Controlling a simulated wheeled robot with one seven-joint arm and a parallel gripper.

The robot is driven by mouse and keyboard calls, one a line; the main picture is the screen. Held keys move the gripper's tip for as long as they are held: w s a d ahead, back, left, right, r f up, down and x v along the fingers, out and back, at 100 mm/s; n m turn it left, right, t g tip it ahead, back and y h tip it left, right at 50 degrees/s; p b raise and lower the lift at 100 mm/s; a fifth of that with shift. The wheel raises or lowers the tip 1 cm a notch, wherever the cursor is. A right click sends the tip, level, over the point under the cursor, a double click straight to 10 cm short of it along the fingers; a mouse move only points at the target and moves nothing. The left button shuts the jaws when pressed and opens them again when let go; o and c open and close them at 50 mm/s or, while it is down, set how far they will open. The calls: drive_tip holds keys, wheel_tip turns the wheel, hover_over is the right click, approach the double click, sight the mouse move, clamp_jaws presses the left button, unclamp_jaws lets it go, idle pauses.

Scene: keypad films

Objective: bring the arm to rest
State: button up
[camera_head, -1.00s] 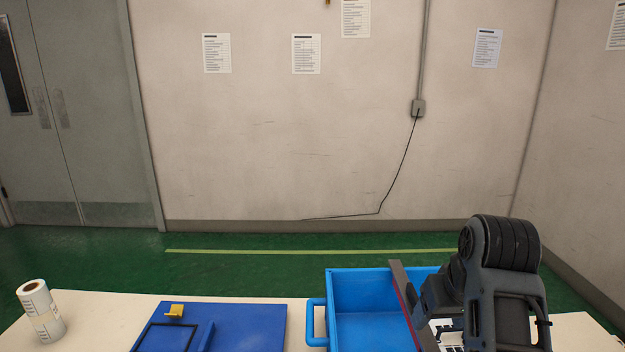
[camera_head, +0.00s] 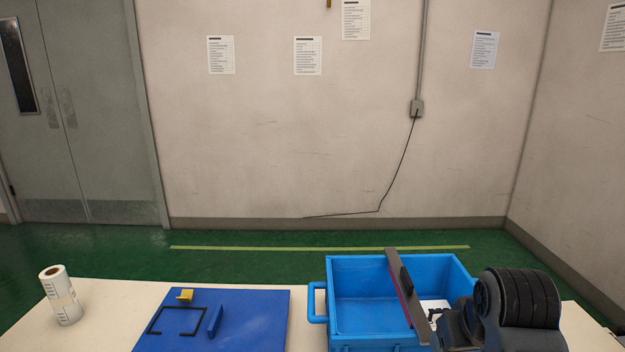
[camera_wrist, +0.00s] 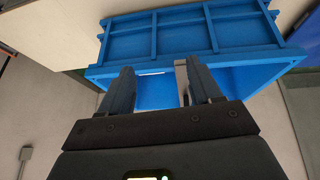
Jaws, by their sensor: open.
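My gripper (camera_wrist: 158,88) is open in the wrist view, its two dark fingers apart with nothing held between them. Beyond the fingers is the blue crate (camera_wrist: 158,40), seen from its ribbed side. In the head view my arm is at the lower right, in front of the right part of the blue crate (camera_head: 355,260); my gripper's fingers cannot be made out there. A grey divider bar lies across the crate (camera_head: 405,285). White pieces with dark marks (camera_head: 435,306) show inside the crate to the right of the bar, partly hidden by my arm.
A blue board (camera_head: 255,320) with a black outline frame and a yellow block (camera_head: 185,295) lies on the cream table (camera_head: 110,300), left of the crate. A label roll (camera_head: 62,298) stands at the table's left. A wall with posted sheets is behind.

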drive_tip(key=s+d+f+n+t+h, duration=0.1)
drive_tip(key=s+d+f+t, duration=0.1)
drive_tip(key=s+f, duration=0.5)
drive_tip(key=s+d+f+n+t, duration=0.1)
drive_tip(key=s+d+f+t, duration=0.2)
drive_tip(key=s, duration=0.9)
drive_tip(key=s+a+r+t, duration=0.1)
drive_tip(key=s+a+r, duration=0.1)
drive_tip(key=s+r, duration=0.2)
drive_tip(key=s+a+r+m+t+y, duration=0.1)
drive_tip(key=s+a+r, duration=0.2)
drive_tip(key=s, duration=0.8)
drive_tip(key=s+a+r+m+t+y, duration=0.1)
drive_tip(key=s+a+r+t, duration=0.1)
drive_tip(key=s+r, duration=0.3)
drive_tip(key=s+a, duration=0.1)
drive_tip(key=s, duration=0.2)
drive_tip(key=shift+r, duration=0.4)
